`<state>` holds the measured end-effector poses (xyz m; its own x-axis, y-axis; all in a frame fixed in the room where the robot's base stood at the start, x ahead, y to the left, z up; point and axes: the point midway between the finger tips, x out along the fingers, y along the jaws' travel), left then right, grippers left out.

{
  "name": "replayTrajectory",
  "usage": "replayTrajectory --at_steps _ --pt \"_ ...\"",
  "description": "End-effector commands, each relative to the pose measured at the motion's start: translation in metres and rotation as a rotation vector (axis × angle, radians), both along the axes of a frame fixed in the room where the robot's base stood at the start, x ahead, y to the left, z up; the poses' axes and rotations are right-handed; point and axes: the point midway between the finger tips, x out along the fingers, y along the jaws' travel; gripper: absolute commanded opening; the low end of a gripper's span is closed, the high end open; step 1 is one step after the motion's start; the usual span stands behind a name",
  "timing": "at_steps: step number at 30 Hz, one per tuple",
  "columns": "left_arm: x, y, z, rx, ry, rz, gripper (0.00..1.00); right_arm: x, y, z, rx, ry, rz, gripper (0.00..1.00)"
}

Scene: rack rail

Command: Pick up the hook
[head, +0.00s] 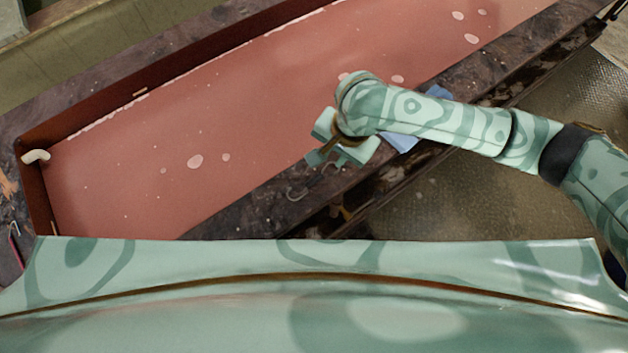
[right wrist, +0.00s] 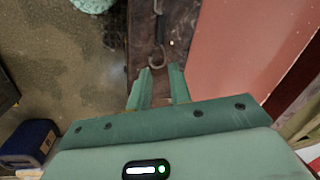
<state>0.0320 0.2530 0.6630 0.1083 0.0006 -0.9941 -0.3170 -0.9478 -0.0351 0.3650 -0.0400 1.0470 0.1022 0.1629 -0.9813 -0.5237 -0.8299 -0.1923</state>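The hook (head: 296,194) is a thin grey metal piece with a curved end. It lies on the dark, worn strip of worktop in front of the red tray. In the right wrist view the hook (right wrist: 157,56) shows just beyond my fingertips, its curved end nearest the gap between them. My right gripper (head: 328,160) is above the strip, close to the hook; the wrist hides part of the area. In the right wrist view the gripper (right wrist: 160,70) is open, with nothing visible between its fingers. My left gripper is not in view.
A long red tray (head: 200,125) with raised dark walls lies behind the strip. A white curved piece (head: 36,156) sits on its left end wall. A blue object (head: 402,141) is partly hidden behind my right arm. Open floor (head: 450,210) lies beyond the worktop edge.

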Motion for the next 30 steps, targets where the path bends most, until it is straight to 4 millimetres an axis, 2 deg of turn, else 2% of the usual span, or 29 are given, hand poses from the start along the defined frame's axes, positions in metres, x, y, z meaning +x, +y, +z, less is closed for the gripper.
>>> replayTrajectory --at_steps 1,3,11,19,22,27,30 --pt "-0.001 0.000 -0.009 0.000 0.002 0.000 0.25 0.001 0.002 -0.016 0.000 0.002 0.000 0.20" --pt "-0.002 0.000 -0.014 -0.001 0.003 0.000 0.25 0.003 0.004 -0.029 0.001 0.001 -0.001 0.20" --pt "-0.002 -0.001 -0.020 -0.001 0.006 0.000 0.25 0.005 0.009 -0.047 0.001 -0.001 0.002 0.20" --pt "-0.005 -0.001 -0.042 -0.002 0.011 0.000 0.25 0.008 0.018 -0.088 0.001 0.000 0.001 0.20" --pt "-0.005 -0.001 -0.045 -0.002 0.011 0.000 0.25 0.008 0.019 -0.095 0.001 -0.001 0.002 0.20" --pt "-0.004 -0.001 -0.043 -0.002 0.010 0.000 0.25 0.009 0.019 -0.093 0.002 -0.002 0.003 0.20" --pt "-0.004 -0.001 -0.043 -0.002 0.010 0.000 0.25 0.009 0.019 -0.093 0.002 -0.003 0.003 0.00"
